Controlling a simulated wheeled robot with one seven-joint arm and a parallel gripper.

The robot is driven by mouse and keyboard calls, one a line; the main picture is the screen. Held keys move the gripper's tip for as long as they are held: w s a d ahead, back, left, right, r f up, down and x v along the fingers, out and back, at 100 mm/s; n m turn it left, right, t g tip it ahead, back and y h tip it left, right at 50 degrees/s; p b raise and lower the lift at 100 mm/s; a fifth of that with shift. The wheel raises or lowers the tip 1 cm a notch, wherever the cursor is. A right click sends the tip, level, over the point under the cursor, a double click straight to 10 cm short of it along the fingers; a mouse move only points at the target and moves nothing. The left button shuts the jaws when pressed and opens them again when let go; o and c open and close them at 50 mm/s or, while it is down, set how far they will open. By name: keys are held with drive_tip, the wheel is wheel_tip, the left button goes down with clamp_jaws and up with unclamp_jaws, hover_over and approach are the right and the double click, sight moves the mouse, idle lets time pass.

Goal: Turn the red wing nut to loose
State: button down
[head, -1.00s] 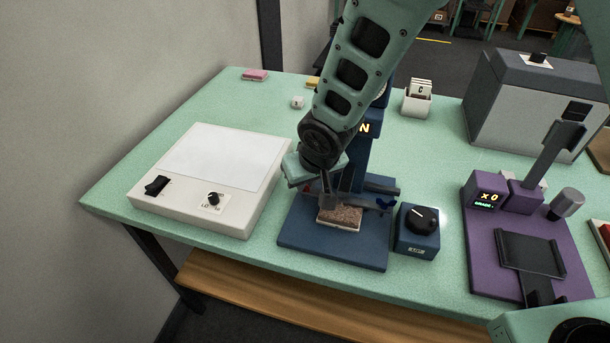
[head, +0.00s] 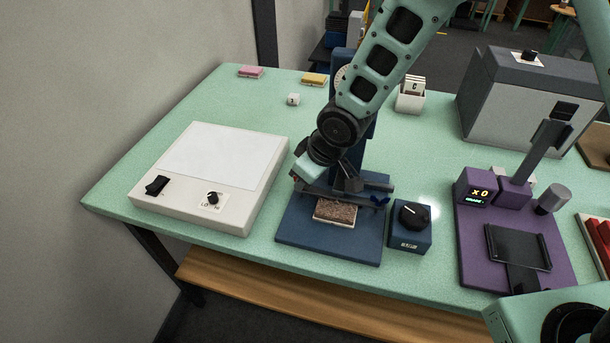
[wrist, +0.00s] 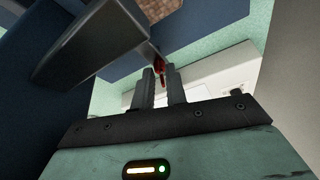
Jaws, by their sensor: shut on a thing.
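The red wing nut (wrist: 160,72) shows in the wrist view between my gripper's (wrist: 161,84) two grey fingertips, which are shut on it. In the head view only a small bit of red (head: 294,178) shows at the left end of the clamp bar, beside my gripper's pale green body (head: 308,168); the fingertips are hard to make out there. The bar spans a blue stand (head: 290,235) above a brown, rough-topped block (head: 335,211). A blue wing nut (head: 379,200) sits at the bar's right end.
A white light box (head: 190,208) stands close on the left. A blue box with a black dial (head: 411,232) stands on the right, then a purple device (head: 472,250). The stand's column (head: 340,62) rises behind my arm.

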drive_tip(key=c, duration=1.6)
unclamp_jaws()
drive_tip(key=shift+c, duration=0.2)
